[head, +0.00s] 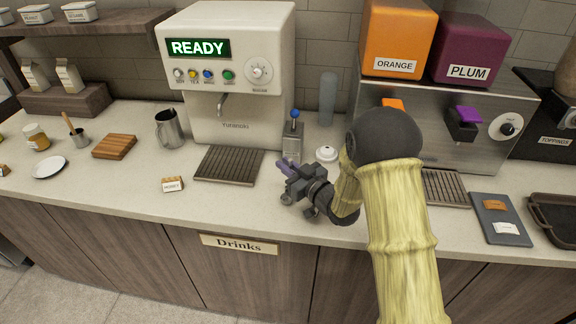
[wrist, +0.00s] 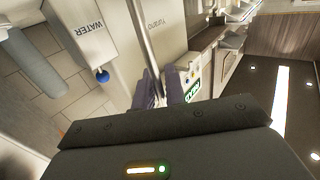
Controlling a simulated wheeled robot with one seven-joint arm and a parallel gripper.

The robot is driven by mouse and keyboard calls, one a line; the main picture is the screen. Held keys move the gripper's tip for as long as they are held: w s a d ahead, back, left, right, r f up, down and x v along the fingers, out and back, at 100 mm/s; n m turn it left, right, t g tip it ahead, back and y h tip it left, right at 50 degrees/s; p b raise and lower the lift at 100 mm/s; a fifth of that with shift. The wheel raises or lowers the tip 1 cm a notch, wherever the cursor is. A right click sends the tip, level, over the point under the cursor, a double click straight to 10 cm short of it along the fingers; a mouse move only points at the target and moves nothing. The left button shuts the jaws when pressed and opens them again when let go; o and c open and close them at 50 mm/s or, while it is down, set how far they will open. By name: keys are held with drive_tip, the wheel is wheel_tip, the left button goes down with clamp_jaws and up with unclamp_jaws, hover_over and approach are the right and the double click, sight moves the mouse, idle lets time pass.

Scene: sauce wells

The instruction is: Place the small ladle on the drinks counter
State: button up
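My gripper (head: 284,166) is above the counter, in front of the grey water tap. My forearm hides part of the counter and of the machine on the right.
A white drinks machine (head: 265,100) reading READY, a metal jug (head: 169,130) and the water tap (head: 293,145) stand behind. A grey tray (head: 492,212) is right.

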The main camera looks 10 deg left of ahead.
drive_tip(key=o, duration=0.4)
drive_tip(key=shift+w, duration=0.1)
drive_tip(key=shift+s+r, duration=0.1)
drive_tip(key=shift+s, duration=0.1)
drive_tip(key=b+v, duration=0.2)
drive_tip(key=v, duration=1)
drive_tip(key=shift+w, duration=0.1)
